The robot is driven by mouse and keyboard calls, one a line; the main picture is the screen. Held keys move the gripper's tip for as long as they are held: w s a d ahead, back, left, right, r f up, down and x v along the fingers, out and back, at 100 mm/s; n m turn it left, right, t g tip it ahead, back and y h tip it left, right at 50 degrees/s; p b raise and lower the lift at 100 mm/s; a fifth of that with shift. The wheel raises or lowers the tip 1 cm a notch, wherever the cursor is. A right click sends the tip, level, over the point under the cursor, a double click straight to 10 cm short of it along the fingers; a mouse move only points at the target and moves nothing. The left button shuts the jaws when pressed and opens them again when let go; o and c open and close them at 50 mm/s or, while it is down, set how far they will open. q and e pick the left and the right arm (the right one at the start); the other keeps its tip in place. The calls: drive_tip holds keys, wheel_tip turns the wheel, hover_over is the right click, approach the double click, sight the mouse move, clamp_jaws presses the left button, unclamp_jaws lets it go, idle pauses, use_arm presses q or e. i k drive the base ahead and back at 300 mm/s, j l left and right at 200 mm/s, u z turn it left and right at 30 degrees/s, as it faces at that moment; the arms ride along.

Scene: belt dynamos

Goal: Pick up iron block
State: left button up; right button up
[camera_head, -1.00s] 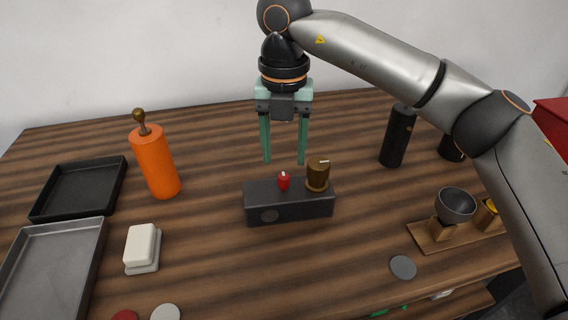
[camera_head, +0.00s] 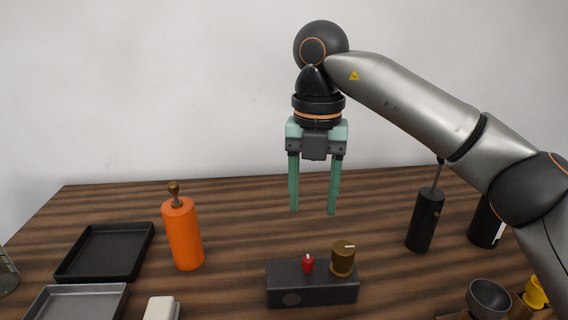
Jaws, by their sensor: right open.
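A dark grey rectangular block (camera_head: 312,289) stands on the wooden table, low in the middle of the head view. It looks like iron, but I cannot be sure it is the iron block. A small red piece (camera_head: 308,264) and a brown-gold cylinder (camera_head: 342,260) with a pale pointer show at its top. My right gripper (camera_head: 313,212) hangs with its green fingers pointing down and apart, with nothing between them. In the picture it is above the block, clear of it. My left gripper is not in view.
An orange bottle-like mill (camera_head: 184,236) stands left of the block. A black tray (camera_head: 105,252) and a grey tray (camera_head: 75,304) lie further left. A white block (camera_head: 161,309) is at the front. A black cylinder (camera_head: 425,221) and a grey bowl (camera_head: 489,298) are at right.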

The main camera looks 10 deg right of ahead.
sight(289, 285)
drive_tip(key=k, duration=0.95)
